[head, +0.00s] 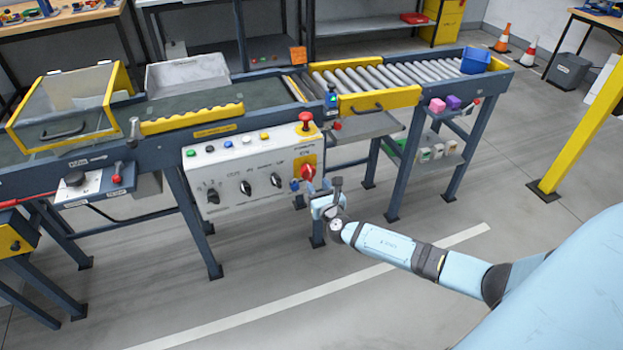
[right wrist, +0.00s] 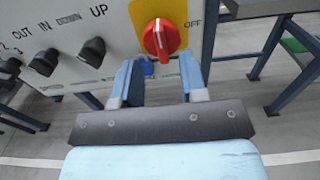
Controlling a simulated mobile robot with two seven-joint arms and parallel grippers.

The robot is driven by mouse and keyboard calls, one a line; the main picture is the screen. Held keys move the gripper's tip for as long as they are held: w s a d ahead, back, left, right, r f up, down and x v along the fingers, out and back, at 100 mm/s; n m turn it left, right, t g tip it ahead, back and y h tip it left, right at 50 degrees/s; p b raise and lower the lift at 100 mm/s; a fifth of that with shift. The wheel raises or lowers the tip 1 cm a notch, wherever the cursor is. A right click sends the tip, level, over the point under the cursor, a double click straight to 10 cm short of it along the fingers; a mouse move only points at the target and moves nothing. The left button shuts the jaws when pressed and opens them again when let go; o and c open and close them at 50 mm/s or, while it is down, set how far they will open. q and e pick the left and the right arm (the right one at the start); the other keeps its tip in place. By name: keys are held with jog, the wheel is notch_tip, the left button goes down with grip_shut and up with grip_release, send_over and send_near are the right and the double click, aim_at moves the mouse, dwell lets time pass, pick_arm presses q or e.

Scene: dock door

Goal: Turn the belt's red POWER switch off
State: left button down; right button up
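The red POWER switch (head: 308,172) is a rotary knob on a yellow plate at the right end of the white control panel (head: 232,176). In the right wrist view the red knob (right wrist: 161,38) shows a white line that runs roughly up and down, and the word OFF is printed to its right. My right gripper (head: 317,192) is just below and in front of the knob. In the right wrist view its two blue fingers (right wrist: 158,68) are open and apart, with the knob beyond the tips; contact cannot be seen. My left gripper is out of view.
A red mushroom button (head: 306,118) sits on the panel's top right. Black selector knobs (head: 246,187) line the panel left of the switch. A blue item (right wrist: 147,66) hangs below the yellow plate. The roller conveyor (head: 390,78) extends right. Floor in front is clear.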

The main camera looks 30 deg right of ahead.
aim_at(311, 174)
jog(key=x, duration=0.5)
jog(key=shift+w+b, duration=0.15)
jog(key=shift+b, duration=0.25)
grip_shut()
